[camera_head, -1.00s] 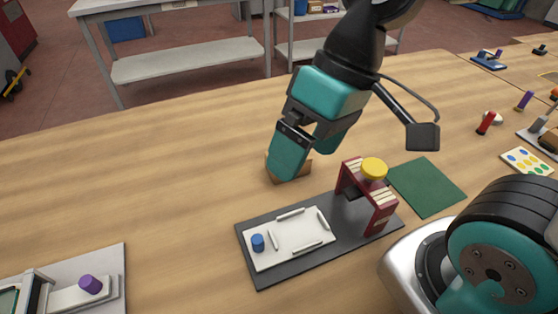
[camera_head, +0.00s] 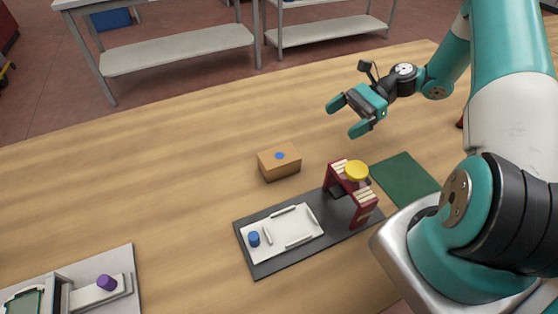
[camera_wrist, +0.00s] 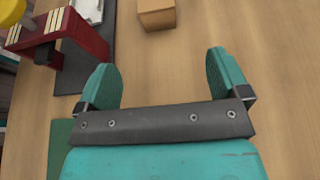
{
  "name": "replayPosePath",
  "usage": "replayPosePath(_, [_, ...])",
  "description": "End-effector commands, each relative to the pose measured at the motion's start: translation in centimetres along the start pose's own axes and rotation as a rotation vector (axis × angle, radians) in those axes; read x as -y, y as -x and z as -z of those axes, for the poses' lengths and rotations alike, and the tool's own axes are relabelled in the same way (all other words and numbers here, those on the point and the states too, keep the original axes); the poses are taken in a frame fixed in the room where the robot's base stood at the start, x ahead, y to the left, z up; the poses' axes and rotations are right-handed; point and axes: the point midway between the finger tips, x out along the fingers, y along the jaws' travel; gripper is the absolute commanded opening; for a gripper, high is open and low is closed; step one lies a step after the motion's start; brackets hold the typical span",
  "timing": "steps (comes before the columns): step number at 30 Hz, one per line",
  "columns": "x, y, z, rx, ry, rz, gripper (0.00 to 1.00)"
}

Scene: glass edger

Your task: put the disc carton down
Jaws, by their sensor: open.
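The disc carton (camera_head: 279,166) is a small brown box with a blue dot on top. It sits upright on the wooden table, behind the dark plate, in the head view. Part of it also shows at the top of the wrist view (camera_wrist: 157,14). My gripper (camera_head: 346,118) is open and empty, above the table to the right of the carton and apart from it. In the wrist view both teal fingers (camera_wrist: 163,80) are spread with only bare table between them.
A dark plate (camera_head: 272,262) holds a white tray (camera_head: 287,243) with a blue knob and a red frame (camera_head: 362,206) with a yellow knob (camera_head: 356,170). A green mat (camera_head: 405,180) lies right of it. A fixture with a purple knob (camera_head: 107,283) is front left.

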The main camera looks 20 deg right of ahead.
Motion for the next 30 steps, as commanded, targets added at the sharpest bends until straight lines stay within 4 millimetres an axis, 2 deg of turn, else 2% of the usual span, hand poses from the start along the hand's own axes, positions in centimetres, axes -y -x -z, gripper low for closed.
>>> replayPosePath(12, [-0.2,-9.1,-0.3,0.001,-0.001,-0.007,0.94])
replayPosePath(15, [-0.1,-10.5,-0.2,0.001,-0.001,-0.006,0.94])
replayPosePath(23, [-0.3,-12.5,-0.4,0.0,-0.001,-0.006,0.94])
replayPosePath(30, [-0.6,-16.1,-0.4,0.0,0.0,-0.006,0.94])
